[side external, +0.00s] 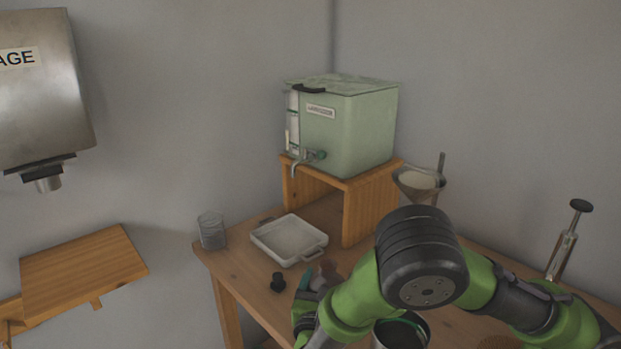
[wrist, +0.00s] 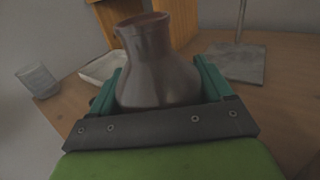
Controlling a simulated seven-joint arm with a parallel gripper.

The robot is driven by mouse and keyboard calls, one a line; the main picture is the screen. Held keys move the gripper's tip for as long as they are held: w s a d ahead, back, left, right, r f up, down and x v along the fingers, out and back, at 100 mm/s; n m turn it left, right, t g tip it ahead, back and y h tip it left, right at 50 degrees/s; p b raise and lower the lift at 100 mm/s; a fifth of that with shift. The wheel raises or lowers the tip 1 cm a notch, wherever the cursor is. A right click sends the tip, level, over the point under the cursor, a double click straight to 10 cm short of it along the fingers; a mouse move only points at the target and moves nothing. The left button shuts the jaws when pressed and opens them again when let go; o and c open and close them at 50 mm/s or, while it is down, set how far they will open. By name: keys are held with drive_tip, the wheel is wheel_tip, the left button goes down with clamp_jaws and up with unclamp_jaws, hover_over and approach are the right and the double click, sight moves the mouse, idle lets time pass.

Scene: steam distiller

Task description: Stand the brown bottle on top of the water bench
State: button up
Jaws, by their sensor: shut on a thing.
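The brown bottle (wrist: 158,65) is upright in the wrist view, with its open neck at the top. My gripper (wrist: 158,78) is shut on its body, with one green finger on each side. In the side view my arm mostly hides the gripper and bottle, low over the front of the table. A wooden bench (side external: 355,205) stands at the back of the table, with a pale green tank (side external: 352,130) with a tap on top of it. The tank covers most of the bench top. I cannot tell whether the bottle touches the table.
A white tray (side external: 290,257) lies before the bench, with a glass beaker (side external: 212,231) to its left and a black stopper (side external: 278,283) in front. A funnel on a stand (side external: 419,182) is right of the bench. A wooden shelf (side external: 82,265) is at far left.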

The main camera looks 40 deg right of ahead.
drive_tip(key=shift+f, duration=2.2)
drive_tip(key=o, duration=1.2)
drive_tip(key=shift+f, duration=0.15)
drive_tip(key=shift+c, duration=0.2)
drive_tip(key=v, duration=1.2)
